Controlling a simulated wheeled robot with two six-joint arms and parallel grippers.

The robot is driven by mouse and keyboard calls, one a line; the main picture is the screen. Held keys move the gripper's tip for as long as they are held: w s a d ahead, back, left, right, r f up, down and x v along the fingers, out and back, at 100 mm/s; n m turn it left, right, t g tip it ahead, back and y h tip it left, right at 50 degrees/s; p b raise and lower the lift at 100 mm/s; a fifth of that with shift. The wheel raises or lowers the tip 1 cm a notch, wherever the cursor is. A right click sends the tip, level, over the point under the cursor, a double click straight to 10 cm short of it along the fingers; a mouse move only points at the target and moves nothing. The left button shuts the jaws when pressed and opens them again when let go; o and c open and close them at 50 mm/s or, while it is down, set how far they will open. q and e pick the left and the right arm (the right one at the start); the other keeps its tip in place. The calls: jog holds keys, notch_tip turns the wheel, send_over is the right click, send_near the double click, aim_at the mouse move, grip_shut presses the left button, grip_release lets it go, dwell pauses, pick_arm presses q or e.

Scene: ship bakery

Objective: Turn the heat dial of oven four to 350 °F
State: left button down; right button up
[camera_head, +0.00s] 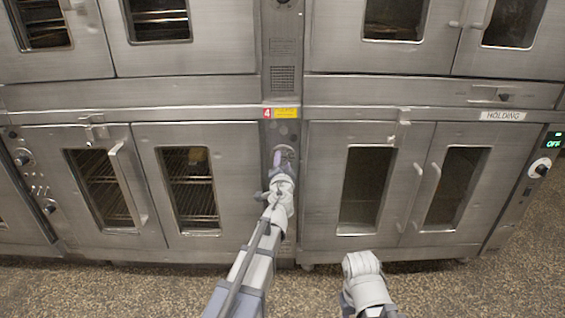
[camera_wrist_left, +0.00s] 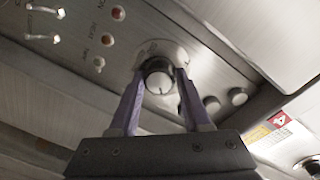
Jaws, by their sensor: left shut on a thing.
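The heat dial (camera_wrist_left: 158,80) is a round dark knob with a pale rim on a metal control panel. In the left wrist view it sits between the two purple fingers of my left gripper (camera_wrist_left: 160,74), which is shut on it. A short pale mark shows on the dial's face; the temperature numbers around it are too small to read. In the head view my left gripper (camera_head: 283,155) reaches the narrow panel under the red "4" label (camera_head: 267,113) and hides the dial. My right gripper is not in view; only part of my right arm shows at the bottom.
Oven doors with glass windows and handles flank the panel, including a left door handle (camera_head: 127,180). A "HOLDING" unit (camera_head: 502,116) stands to the right, with a green display (camera_head: 555,138). Indicator lights (camera_wrist_left: 118,13) and toggle switches (camera_wrist_left: 42,37) share the dial's panel. Speckled floor lies in front.

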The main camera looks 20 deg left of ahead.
pick_arm(q)
jog(key=m, duration=0.4)
jog(key=shift+d, duration=0.1)
jog(key=m, duration=1.2)
jog(key=shift+y, duration=0.4)
jog(key=shift+m, duration=0.4)
jog(key=shift+c, duration=1.8)
grip_release()
